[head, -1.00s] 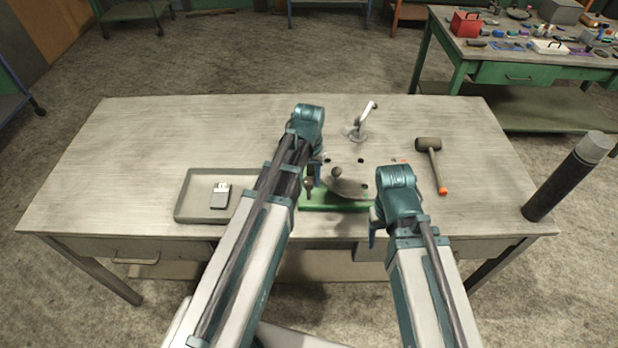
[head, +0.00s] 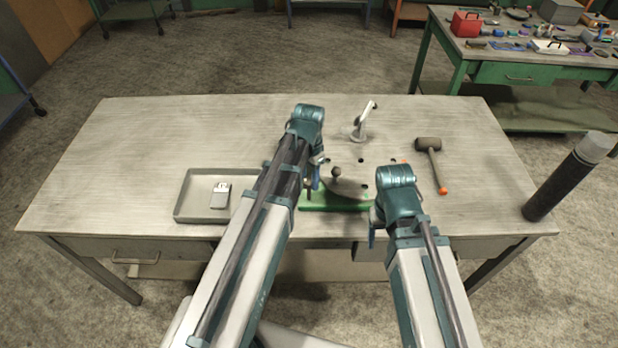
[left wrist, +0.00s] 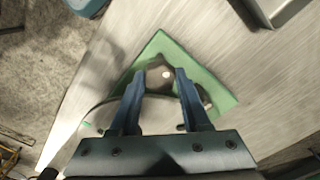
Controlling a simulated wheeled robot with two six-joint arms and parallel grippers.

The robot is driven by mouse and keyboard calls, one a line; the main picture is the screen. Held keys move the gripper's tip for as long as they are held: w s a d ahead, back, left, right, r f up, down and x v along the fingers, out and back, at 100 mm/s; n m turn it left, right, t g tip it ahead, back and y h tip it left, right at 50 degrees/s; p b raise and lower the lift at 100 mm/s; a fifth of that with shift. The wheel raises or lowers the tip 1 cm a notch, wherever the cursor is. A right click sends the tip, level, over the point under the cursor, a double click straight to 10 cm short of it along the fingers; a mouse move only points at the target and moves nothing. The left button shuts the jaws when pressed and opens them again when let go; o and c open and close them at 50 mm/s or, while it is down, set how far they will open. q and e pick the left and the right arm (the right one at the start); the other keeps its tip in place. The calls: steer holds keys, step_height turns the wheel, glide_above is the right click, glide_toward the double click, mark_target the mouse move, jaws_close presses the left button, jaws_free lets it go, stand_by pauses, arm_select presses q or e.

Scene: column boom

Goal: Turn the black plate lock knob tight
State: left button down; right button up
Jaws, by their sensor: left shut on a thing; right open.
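The black lock knob (left wrist: 157,76), dark and lobed with a pale spot on top, sits over the green base (left wrist: 201,74) in the left wrist view. My left gripper (left wrist: 160,88) is shut on it, one blue finger on each side. In the head view the left gripper (head: 315,178) is at the left end of the green base (head: 335,207), and I cannot make out the knob clearly there. A grey round plate (head: 350,188) with holes and a ball-topped handle (head: 337,172) lies on the base. My right gripper (head: 373,236) is open and empty, in front of the bench edge.
A grey tray (head: 184,208) holding a small grey device (head: 220,195) stands left of my left arm. A white-armed stand (head: 361,128) is behind the plate. A mallet (head: 430,160) lies to the right. The bench's left part is clear.

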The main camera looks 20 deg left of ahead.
stand_by(0.4)
arm_select(q)
steer(key=shift+c, duration=1.8)
jaws_free()
steer(key=shift+r, duration=0.1)
step_height(320, 180, up, 14)
steer(key=p, duration=1.3)
steer(key=shift+f+p, duration=0.2)
steer(key=shift+p, duration=0.2)
steer(key=shift+f, duration=0.1)
